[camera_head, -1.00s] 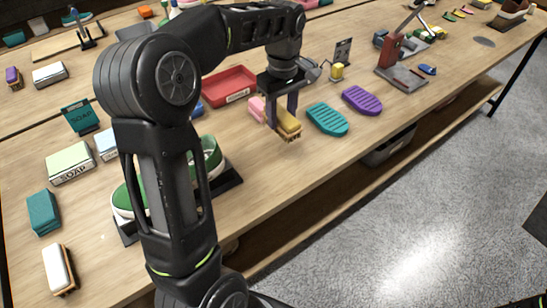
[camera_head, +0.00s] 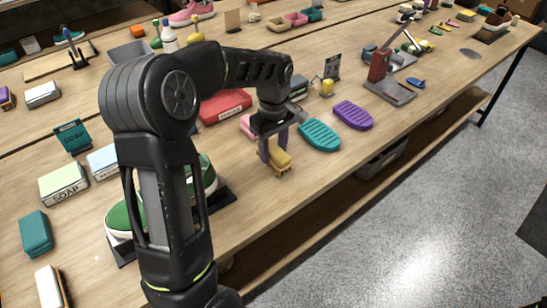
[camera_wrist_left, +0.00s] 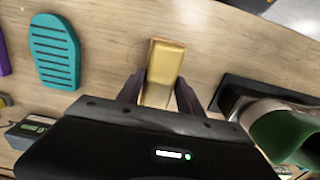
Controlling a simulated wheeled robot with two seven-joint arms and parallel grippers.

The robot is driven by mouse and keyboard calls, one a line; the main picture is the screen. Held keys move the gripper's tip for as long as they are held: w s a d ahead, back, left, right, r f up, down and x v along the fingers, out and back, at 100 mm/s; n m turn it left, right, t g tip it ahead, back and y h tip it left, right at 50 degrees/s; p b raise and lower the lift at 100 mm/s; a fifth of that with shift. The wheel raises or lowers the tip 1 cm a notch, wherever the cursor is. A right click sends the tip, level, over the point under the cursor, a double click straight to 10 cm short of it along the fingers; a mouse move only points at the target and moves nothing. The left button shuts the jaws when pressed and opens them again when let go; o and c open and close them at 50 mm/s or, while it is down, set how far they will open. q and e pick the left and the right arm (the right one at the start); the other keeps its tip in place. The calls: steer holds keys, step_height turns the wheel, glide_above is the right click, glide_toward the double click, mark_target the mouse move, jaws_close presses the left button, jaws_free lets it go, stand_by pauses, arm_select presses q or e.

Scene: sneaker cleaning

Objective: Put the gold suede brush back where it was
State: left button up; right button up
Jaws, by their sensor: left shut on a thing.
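The gold suede brush (camera_head: 281,159) is between the fingers of my left gripper (camera_head: 272,148), near the front edge of the table, with its bristles facing down. In the left wrist view the brush's gold back (camera_wrist_left: 164,62) sticks out beyond the two fingertips (camera_wrist_left: 160,90), which are closed on its sides. I cannot tell whether the bristles touch the table. My right gripper is not in view.
A teal ridged sole-shaped pad (camera_head: 319,135) and a purple one (camera_head: 353,115) lie right of the brush. A green-and-white sneaker (camera_wrist_left: 282,135) sits on a dark stand to the left. Bare wood surrounds the brush.

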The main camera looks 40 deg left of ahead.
mark_target(274, 149)
arm_select(q)
steer(key=shift+f, duration=1.8)
steer(key=shift+f, duration=0.2)
steer(key=o, duration=1.3)
steer(key=shift+r, duration=0.1)
step_height(274, 149, up, 12)
steer(key=shift+r, duration=0.15)
